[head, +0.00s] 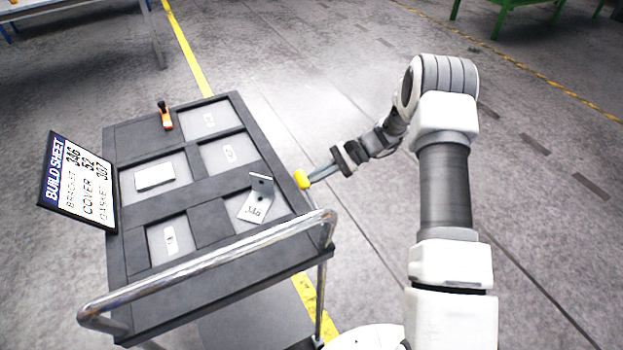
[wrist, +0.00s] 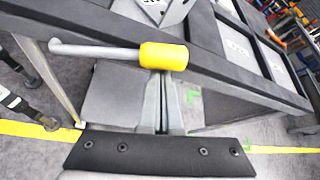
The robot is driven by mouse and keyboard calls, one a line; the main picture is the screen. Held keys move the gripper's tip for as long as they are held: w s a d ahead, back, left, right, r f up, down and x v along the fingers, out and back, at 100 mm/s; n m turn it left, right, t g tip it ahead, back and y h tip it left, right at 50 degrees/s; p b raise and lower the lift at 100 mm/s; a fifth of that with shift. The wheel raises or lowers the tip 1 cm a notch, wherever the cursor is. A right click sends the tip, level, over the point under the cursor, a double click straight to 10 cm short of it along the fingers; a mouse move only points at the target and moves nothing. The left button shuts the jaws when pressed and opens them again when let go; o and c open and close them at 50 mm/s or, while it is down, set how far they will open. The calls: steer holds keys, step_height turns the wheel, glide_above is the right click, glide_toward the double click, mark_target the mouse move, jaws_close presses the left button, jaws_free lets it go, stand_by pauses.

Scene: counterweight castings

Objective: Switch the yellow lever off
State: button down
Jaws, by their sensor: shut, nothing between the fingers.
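The yellow lever end (head: 302,180) is at the right side of the dark cart, low beside its edge. In the wrist view the yellow grip (wrist: 164,57) sits on a grey rod (wrist: 95,52) that runs left to a bent end. My gripper (head: 312,181) is shut, with its fingertips right at the yellow grip. In the wrist view the closed fingers (wrist: 161,78) reach up to the underside of the grip, partly behind it; whether they touch it I cannot tell.
The cart top (head: 195,195) has several recessed pockets, a bracket marked 346 (head: 254,205), a pale block (head: 155,177) and a small orange-handled item (head: 166,117). A build sheet sign (head: 77,181) stands at the left. A metal handrail (head: 210,262) crosses the front. Floor right of the cart is open.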

steer(key=shift+r, duration=0.1)
steer(key=shift+r, duration=0.3)
steer(key=shift+s+r+n+b, duration=0.1)
steer(key=shift+r+n+b, duration=0.05)
steer(key=shift+n+b, duration=0.15)
steer(key=s+d+r+n+t+y+b, duration=0.4)
steer(key=s+r+n+y+b, duration=0.1)
steer(key=s+r+n+b, duration=0.3)
steer(key=shift+s+d+r+t+b, duration=0.15)
steer(key=shift+s+r+t+b, duration=0.35)
steer(key=shift+s, duration=0.5)
steer(key=shift+f, duration=0.15)
steer(key=shift+d, duration=0.1)
stand_by(0.3)
